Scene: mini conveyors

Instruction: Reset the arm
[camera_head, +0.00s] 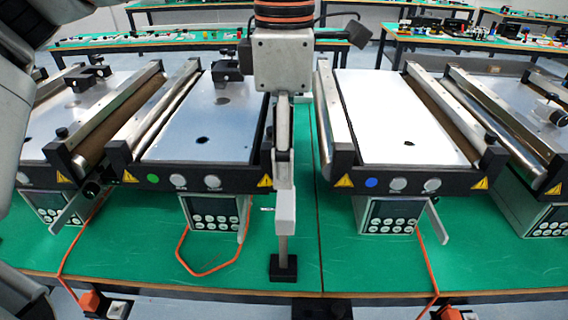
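A grey arm link of mine (30,70) fills the left edge. A gripper (284,266) hangs straight down in the middle. My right gripper is not in view.
Several mini conveyors with metal plates (403,115) stand on the green table (340,255). Control boxes (390,215) sit under their front edges. Orange cables (180,250) run across the front. Bare tabletop lies along the front. Cluttered tables stand behind.

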